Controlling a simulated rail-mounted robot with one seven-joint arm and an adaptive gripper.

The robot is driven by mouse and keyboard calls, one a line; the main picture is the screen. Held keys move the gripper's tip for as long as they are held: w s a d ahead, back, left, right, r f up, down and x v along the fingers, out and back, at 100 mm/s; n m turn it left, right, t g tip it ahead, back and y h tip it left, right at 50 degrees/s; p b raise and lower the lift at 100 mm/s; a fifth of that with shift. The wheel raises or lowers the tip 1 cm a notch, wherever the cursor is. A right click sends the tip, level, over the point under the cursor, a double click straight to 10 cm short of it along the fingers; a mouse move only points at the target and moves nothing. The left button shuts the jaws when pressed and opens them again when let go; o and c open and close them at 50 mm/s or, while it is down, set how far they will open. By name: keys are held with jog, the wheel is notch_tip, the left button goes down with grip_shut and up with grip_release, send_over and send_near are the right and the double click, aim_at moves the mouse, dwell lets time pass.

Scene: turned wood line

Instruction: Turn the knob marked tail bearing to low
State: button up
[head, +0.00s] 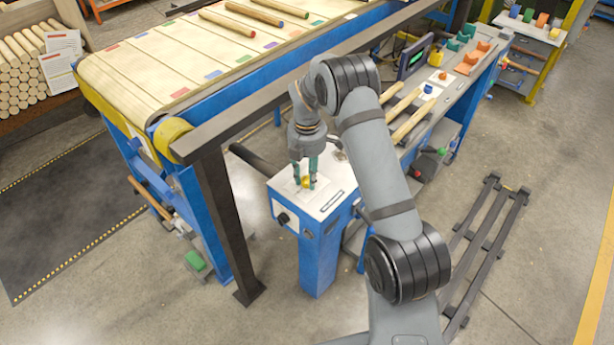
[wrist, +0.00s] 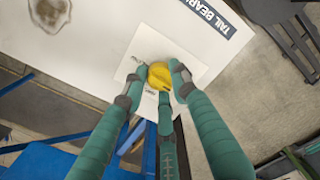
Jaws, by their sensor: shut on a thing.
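The yellow knob (wrist: 160,77) sits on a white square plate beside the sign reading TAIL BEAR…, cut off by the frame edge (wrist: 216,18). In the head view the small yellow knob (head: 305,182) is on top of the blue pedestal (head: 319,255). My gripper (head: 305,178) points down at it, and in the wrist view its teal fingers (wrist: 160,82) are closed around the knob, touching its sides. Small print on the plate is partly covered by the fingers and too small to read. The knob's pointing direction is hard to tell.
A black knob (head: 283,218) is on the pedestal's front face. A dark post (head: 228,225) and the conveyor (head: 165,70) stand to the left. A bench with wooden rods (head: 411,115) lies behind my arm. A dark rack (head: 480,245) lies on the floor at right.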

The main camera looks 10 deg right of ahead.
jog(key=m+b, duration=0.1)
jog(key=m, duration=0.3)
jog(key=shift+b, duration=0.3)
jog(key=m+b, duration=0.1)
jog(key=m, duration=0.4)
jog(key=m+b, duration=0.2)
jog(key=m, duration=0.2)
jog(key=shift+m, duration=0.3)
jog(key=m+b, duration=0.1)
jog(key=m, duration=0.3)
jog(key=shift+f+b, duration=0.1)
jog(key=shift+b, duration=0.25)
jog(key=m+b, duration=0.1)
jog(key=m, duration=0.4)
jog(key=m+b, duration=0.2)
jog(key=m, duration=0.2)
jog(key=shift+m, duration=0.3)
jog(key=m+b, duration=0.1)
jog(key=m, duration=0.3)
jog(key=shift+b, duration=0.3)
jog(key=shift+m+b, duration=0.55)
jog(key=shift+m, duration=1.55)
